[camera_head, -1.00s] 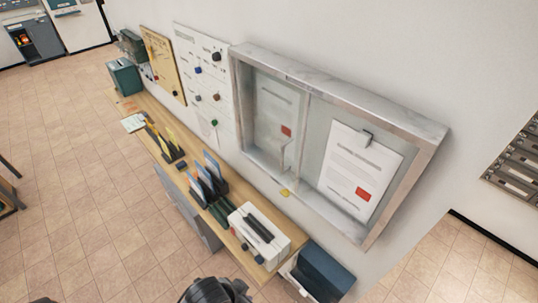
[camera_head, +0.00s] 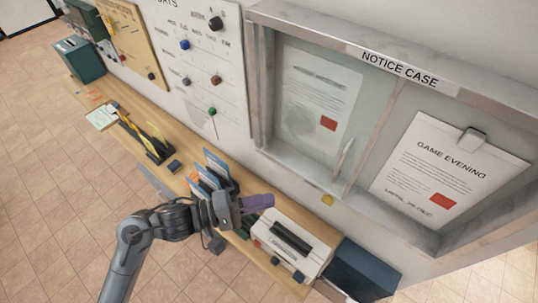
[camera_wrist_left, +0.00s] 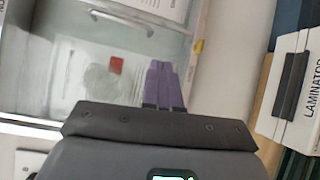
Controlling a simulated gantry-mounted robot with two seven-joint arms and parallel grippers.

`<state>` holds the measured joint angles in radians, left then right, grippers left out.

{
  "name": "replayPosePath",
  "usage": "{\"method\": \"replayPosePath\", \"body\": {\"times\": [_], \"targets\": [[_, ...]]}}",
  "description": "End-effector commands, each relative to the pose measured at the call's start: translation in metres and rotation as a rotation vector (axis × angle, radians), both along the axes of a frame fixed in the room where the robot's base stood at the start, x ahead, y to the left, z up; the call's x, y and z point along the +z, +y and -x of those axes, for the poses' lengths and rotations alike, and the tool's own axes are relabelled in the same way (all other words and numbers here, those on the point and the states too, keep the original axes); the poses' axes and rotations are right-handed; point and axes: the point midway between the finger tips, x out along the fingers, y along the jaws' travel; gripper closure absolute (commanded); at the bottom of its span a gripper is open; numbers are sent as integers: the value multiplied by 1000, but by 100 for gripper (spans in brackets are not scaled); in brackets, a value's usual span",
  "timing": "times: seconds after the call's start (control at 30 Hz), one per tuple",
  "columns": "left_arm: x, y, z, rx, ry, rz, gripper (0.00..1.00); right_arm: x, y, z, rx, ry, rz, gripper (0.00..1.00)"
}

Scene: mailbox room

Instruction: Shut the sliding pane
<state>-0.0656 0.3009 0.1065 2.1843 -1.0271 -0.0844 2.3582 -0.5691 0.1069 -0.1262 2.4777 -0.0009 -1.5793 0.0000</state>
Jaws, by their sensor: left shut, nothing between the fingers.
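The metal-framed notice case (camera_head: 378,57) hangs on the wall at the right of the head view. Its glass pane (camera_head: 290,95) covers the left half, with a slim upright handle (camera_head: 343,160) near the pane's right edge. The right half, with a clipped "Game evening" sheet (camera_head: 440,165), looks uncovered. My left gripper (camera_head: 272,201) has purple fingers, shut and empty, below and left of the handle, apart from the case. In the left wrist view the fingers (camera_wrist_left: 164,68) point toward the case, and the handle (camera_wrist_left: 149,22) shows beyond them, slightly left. My right gripper is out of view.
A wooden shelf (camera_head: 140,160) runs under the case, holding a white laminator (camera_head: 290,240), a rack of leaflets (camera_head: 212,175) and a dark blue box (camera_head: 362,272). A small yellow tag (camera_head: 327,199) sits below the case. Free air lies before the pane.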

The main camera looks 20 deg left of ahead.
Motion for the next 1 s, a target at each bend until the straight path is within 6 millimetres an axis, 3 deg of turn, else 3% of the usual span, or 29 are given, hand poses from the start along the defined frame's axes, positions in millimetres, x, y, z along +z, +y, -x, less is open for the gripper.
{"method": "replayPosePath", "body": {"times": [0.1, 0.37, 0.57, 0.9, 1.0], "targets": [[15, 11, -21, 13, -79, -26, 100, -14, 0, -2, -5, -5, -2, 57], [39, 9, -37, 20, -148, -35, 100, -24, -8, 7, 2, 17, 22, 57], [41, -12, -51, 21, -149, -32, 100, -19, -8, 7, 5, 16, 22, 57], [41, -63, -87, 21, -148, -32, 100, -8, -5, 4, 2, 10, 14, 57], [40, -78, -89, 19, -145, -34, 100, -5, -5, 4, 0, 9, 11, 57]]}}
